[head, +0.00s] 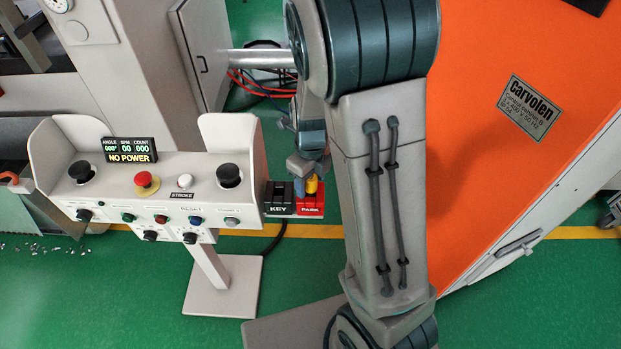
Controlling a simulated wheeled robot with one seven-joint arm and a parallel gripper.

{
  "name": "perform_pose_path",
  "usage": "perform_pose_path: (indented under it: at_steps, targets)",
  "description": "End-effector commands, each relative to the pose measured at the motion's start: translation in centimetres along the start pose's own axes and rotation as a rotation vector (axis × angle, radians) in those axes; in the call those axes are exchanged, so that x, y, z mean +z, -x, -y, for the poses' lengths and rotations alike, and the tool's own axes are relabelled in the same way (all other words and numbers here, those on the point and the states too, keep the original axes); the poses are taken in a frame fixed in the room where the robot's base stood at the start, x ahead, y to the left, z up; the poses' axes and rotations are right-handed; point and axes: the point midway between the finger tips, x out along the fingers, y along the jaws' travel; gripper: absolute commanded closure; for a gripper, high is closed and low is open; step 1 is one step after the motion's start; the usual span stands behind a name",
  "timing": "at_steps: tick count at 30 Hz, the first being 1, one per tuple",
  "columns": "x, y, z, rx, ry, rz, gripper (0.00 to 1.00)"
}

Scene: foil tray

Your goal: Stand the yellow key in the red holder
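The red holder (311,208), marked PARK, sits at the right end of a small shelf beside the control panel. The yellow key (312,185) shows as a small upright patch just above the red holder. I cannot tell whether its lower end is inside the holder. My gripper (304,186) points down at the key, with a blue-grey finger directly left of it. The fingers are too small and partly hidden to tell whether they are closed on the key.
A black holder (278,197) marked KEY stands immediately left of the red one. The control panel (120,185) with knobs, buttons and a NO POWER display is further left. My arm fills the middle. A large orange and white machine (490,130) stands at right.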

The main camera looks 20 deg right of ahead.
Motion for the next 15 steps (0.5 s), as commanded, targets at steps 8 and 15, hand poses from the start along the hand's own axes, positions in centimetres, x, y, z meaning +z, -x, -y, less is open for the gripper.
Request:
perform_pose_path:
  at_steps: [8, 15]
  targets:
    - [0.0, 0.1, 0.0, 0.0, 0.0, 0.0, 0.45]
    - [0.1, 3.0, 0.0, -0.002, 0.0, 0.005, 0.45]
